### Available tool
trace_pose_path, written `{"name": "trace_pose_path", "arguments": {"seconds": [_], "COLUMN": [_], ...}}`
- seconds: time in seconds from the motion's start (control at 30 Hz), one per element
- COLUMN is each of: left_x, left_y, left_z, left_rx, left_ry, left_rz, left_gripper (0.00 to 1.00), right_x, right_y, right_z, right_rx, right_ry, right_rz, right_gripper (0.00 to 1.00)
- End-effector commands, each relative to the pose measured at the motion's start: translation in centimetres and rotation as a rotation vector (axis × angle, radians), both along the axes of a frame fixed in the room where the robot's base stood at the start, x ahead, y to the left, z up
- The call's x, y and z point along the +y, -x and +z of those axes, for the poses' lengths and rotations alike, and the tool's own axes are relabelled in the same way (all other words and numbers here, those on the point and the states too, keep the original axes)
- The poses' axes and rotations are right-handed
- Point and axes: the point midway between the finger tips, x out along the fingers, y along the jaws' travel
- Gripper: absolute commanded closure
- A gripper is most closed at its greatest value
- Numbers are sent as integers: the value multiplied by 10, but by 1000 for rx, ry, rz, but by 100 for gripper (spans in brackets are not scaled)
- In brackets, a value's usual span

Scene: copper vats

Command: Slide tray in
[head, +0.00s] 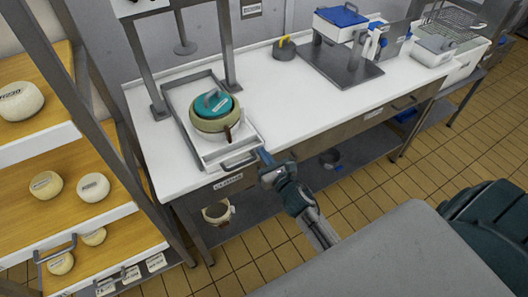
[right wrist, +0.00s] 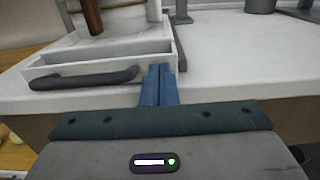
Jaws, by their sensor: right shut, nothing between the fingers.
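The tray (head: 207,153) is a pale, shallow tray with a grey bar handle (head: 240,161) on its front. It sits on the white counter under a metal frame, and its front end lies near the counter's front edge. A round cheese mould with a teal lid (head: 213,104) stands in it. My right gripper (head: 265,157) is shut and empty, just right of the tray's front corner. In the right wrist view its blue fingers (right wrist: 159,85) are together beside the tray's front wall (right wrist: 105,57), right of the handle (right wrist: 84,77). Contact cannot be told. My left gripper is out of view.
A wooden shelf rack (head: 85,190) with cheeses stands at the left. A yellow-handled dark weight (head: 284,48) and a grey metal stand (head: 342,65) are farther right on the counter (head: 290,100). The counter between the tray and the stand is clear.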

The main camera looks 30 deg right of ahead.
Motion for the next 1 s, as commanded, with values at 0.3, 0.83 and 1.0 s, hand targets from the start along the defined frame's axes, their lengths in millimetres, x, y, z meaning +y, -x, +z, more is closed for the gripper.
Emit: {"name": "trace_pose_path", "arguments": {"seconds": [0.3, 0.83, 1.0], "left_x": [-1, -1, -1], "left_y": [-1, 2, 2], "left_z": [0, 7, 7], "left_rx": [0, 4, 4], "left_ry": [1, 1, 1], "left_rz": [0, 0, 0], "left_gripper": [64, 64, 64], "right_x": [0, 2, 2], "right_y": [-1, -47, -47], "right_z": [0, 0, 0], "right_rx": [0, 0, 0], "right_ry": [0, -1, -1], "right_rz": [0, 0, 0], "right_gripper": [100, 100, 100]}}
